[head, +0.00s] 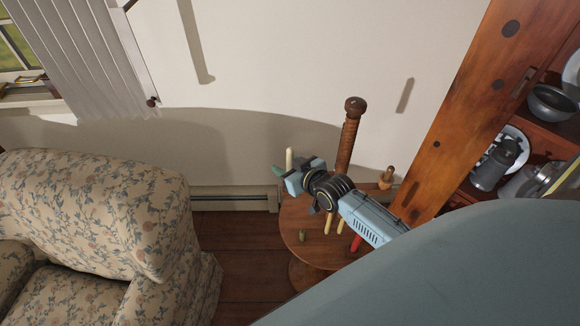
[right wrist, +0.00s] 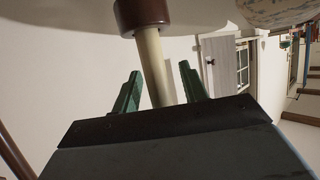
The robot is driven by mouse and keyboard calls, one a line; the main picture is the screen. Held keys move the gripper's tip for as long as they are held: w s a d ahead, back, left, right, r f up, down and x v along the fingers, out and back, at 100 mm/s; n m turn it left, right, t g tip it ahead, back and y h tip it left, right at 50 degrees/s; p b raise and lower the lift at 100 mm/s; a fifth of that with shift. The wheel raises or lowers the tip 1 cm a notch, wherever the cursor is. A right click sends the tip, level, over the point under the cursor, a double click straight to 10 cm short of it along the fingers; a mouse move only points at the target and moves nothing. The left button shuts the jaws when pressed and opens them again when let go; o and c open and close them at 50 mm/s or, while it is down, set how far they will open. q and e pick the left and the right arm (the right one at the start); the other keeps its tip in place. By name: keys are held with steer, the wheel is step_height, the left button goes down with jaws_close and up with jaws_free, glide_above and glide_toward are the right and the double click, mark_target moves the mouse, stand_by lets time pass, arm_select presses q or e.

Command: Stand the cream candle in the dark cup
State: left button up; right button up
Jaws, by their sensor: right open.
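The cream candle (head: 289,158) stands upright above the round wooden table in the head view, its lower part hidden by my right gripper (head: 284,175). In the right wrist view the candle (right wrist: 153,62) runs between the two green fingers of the right gripper (right wrist: 158,92), with a gap on each side. In that view its far end goes into the mouth of the dark brown cup (right wrist: 140,14). The right gripper is open around the candle. The cup is hidden in the head view. My left gripper is not in view.
The round table (head: 310,252) also holds a tall turned wooden post (head: 350,135), a small green object (head: 302,236), yellow sticks (head: 328,223), a red object (head: 356,243) and a wooden piece (head: 387,177). A floral armchair (head: 90,215) is left. A wooden cabinet (head: 455,110) is right.

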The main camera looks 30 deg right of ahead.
steer(key=p+v, duration=0.2)
steer(key=v, duration=1.1)
steer(key=shift+s, duration=0.2)
steer(key=shift+d, duration=0.1)
